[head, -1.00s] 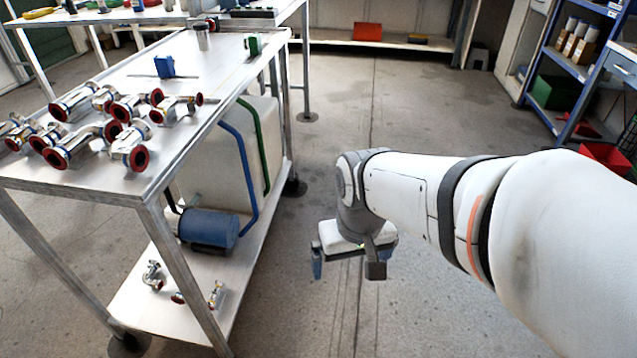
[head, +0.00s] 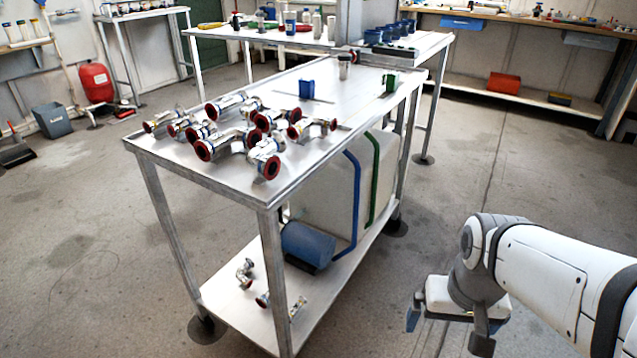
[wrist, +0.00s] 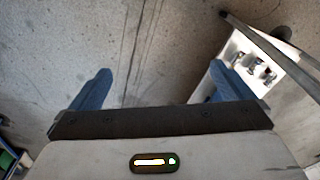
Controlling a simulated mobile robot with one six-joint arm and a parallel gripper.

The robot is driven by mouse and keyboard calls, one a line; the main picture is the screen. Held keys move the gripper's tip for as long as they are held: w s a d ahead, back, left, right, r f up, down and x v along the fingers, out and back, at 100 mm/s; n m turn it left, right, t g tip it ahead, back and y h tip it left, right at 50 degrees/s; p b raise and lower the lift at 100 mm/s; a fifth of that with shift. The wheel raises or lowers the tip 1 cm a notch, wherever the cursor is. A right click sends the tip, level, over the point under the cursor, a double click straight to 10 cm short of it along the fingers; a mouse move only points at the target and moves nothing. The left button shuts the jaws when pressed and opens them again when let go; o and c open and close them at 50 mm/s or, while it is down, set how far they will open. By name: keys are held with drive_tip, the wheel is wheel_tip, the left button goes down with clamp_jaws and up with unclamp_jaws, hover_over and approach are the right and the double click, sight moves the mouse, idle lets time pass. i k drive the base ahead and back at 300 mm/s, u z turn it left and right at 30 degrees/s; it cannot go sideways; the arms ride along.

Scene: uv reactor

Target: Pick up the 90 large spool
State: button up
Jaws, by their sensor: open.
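Several shiny metal pipe spools with red end caps lie in a cluster on the steel cart top (head: 330,125). They include a bent spool (head: 264,152) at the front corner, a larger spool (head: 226,144) just left of it and a long one (head: 228,104) behind. I cannot tell for certain which is the 90 large spool, as the pieces overlap. My gripper (head: 447,331) is open and empty, low over the floor to the right of the cart and well apart from the spools. In the wrist view my gripper's blue fingers (wrist: 160,73) are spread above bare floor.
The cart's lower shelf (head: 232,312) holds smaller fittings (head: 245,272), a blue cylinder (head: 307,246) and a large pale tank (head: 325,195). A blue block (head: 306,88) and a green cup (head: 391,81) stand on the cart top.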

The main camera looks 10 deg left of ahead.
sight(264, 301)
drive_tip(key=z, duration=2.65)
drive_tip(key=k, duration=2.5)
drive_tip(key=u, duration=2.4)
